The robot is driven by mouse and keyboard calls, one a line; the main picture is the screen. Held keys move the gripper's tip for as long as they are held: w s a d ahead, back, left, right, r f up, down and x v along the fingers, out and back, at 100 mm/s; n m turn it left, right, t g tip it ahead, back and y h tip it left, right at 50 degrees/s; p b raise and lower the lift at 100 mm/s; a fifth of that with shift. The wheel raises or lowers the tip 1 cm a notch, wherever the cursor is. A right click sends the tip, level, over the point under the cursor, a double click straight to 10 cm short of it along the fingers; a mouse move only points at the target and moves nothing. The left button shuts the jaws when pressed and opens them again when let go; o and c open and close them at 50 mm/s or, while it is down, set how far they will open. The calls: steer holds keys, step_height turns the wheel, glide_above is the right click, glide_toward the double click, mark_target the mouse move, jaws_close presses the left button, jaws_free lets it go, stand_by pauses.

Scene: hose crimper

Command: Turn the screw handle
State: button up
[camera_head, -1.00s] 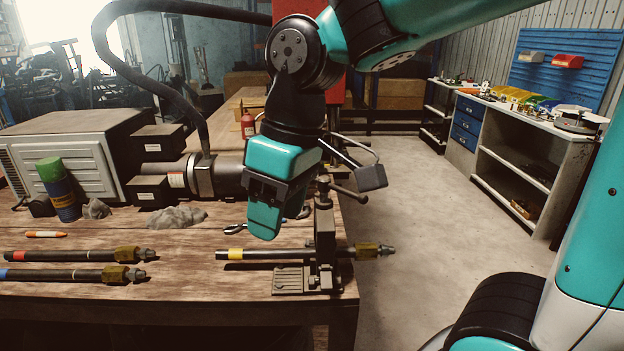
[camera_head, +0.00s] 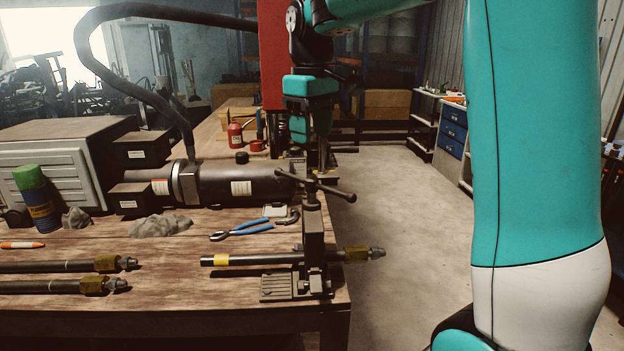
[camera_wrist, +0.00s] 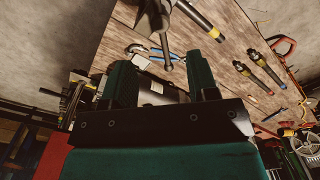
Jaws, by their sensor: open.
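The dark metal screw handle (camera_head: 338,191) is a bar with knobbed ends on top of a small vise (camera_head: 313,245) at the table's right front edge. A black hose (camera_head: 245,259) with a yellow band and brass fitting lies through the vise. My gripper (camera_head: 311,143) is open and empty, beyond and above the handle, apart from it. In the wrist view the open fingers (camera_wrist: 159,70) point toward the table. The handle (camera_wrist: 166,45) shows there past the fingertips, near the top, slightly blurred by distance.
Blue-handled pliers (camera_head: 245,230) lie left of the vise. Two more hoses (camera_head: 60,267) lie at the left. Open floor (camera_head: 410,220) lies right of the table.

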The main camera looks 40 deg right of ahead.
mark_target(312, 178)
step_height(312, 178, down, 10)
steer(key=shift+f+p, duration=0.15)
steer(key=shift+p, duration=0.15)
steer(key=shift+c, duration=0.2)
jaws_close()
